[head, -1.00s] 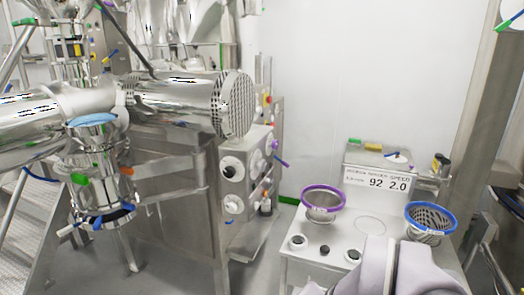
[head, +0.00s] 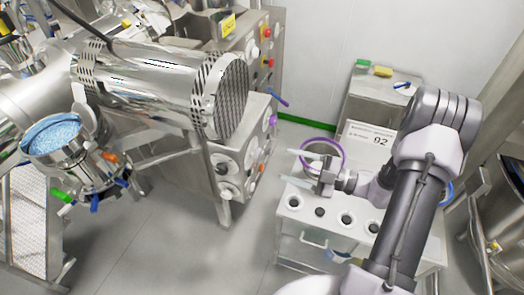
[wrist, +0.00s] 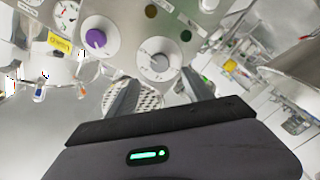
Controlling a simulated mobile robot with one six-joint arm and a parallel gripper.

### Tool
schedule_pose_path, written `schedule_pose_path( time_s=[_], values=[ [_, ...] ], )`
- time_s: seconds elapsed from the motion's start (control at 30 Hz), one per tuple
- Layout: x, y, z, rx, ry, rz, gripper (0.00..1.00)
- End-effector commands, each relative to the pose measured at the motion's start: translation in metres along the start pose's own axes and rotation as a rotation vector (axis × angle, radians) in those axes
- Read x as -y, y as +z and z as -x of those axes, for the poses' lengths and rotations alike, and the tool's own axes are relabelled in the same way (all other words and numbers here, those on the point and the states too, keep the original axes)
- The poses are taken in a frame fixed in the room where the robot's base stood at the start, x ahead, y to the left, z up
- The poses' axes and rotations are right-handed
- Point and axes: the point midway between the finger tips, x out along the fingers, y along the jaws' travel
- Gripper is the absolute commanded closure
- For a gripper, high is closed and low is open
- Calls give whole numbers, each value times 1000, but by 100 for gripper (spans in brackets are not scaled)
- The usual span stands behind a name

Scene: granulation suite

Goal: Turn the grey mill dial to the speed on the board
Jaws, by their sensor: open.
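In the wrist view the grey dial (wrist: 160,62) sits on a white round plate on a metal panel, just beyond my fingertips. Its scale marks are too small to read. My gripper (wrist: 160,80) is open and empty, with one finger either side below the dial and apart from it. In the head view my gripper (head: 316,168) is in front of the purple-rimmed sieve, pointing left towards the mill panel (head: 243,137).
A purple dial (wrist: 97,40) is left of the grey one on the same panel. A purple-rimmed sieve (head: 337,145) stands on the white bench (head: 300,232), which has several round sockets along its front. Open floor (head: 190,250) lies between mill and bench.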

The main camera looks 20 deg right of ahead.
Motion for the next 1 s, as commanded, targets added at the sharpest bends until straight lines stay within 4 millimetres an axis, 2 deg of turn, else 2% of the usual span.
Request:
schedule_pose_path(
  time_s=[0.1, 0.3, 0.43, 0.7, 0.77, 1.0],
  values=[
    [0, -2, -36, -4, -4, -1, 41],
    [0, -1, -76, -3, -4, 1, 41],
    [0, -1, -87, -2, -3, 1, 41],
    [0, 0, -89, 0, -1, 2, 41],
    [0, -1, -89, 0, -2, 2, 48],
    [0, -1, -89, -1, -2, 2, 96]
  ],
)
